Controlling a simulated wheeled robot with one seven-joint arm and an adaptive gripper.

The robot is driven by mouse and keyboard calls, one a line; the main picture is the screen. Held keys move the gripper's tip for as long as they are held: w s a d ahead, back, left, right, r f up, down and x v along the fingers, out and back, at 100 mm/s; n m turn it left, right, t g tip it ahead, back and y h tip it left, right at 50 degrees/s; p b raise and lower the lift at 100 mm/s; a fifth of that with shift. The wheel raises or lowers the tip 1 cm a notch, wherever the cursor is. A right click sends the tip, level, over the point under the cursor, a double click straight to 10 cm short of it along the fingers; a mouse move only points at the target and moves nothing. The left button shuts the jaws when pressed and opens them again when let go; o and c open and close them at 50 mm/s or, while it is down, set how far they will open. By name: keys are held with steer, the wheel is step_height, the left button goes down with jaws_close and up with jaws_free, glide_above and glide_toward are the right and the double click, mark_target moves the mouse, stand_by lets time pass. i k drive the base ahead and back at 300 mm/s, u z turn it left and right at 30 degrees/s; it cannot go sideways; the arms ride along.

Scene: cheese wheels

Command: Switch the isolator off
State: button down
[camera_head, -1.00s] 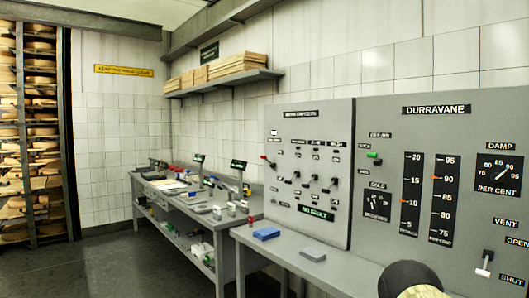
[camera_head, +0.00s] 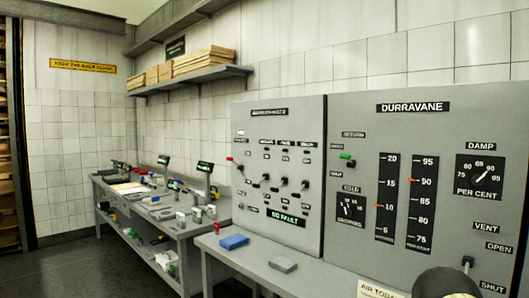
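A grey control panel (camera_head: 282,115) stands upright on the bench against the tiled wall. A small red-handled lever (camera_head: 233,162) sits at its left edge and looks like the isolator; its small label is not readable. The red tip points up and to the left. Several dark switch levers stand in a row to its right on the same panel. A green-lit display (camera_head: 286,217) below them reads "NO FAULT".
A larger panel marked "DURRAVANE" (camera_head: 413,107) stands to the right, with gauges and a vent lever (camera_head: 467,264). A blue block (camera_head: 234,242) and grey block (camera_head: 283,265) lie on the front bench. A cluttered bench (camera_head: 135,203) runs left; dark floor (camera_head: 60,272) is clear.

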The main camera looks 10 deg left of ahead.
mark_target(234, 162)
steer(key=u, duration=0.1)
steer(key=i, duration=1)
steer(key=u, duration=0.55)
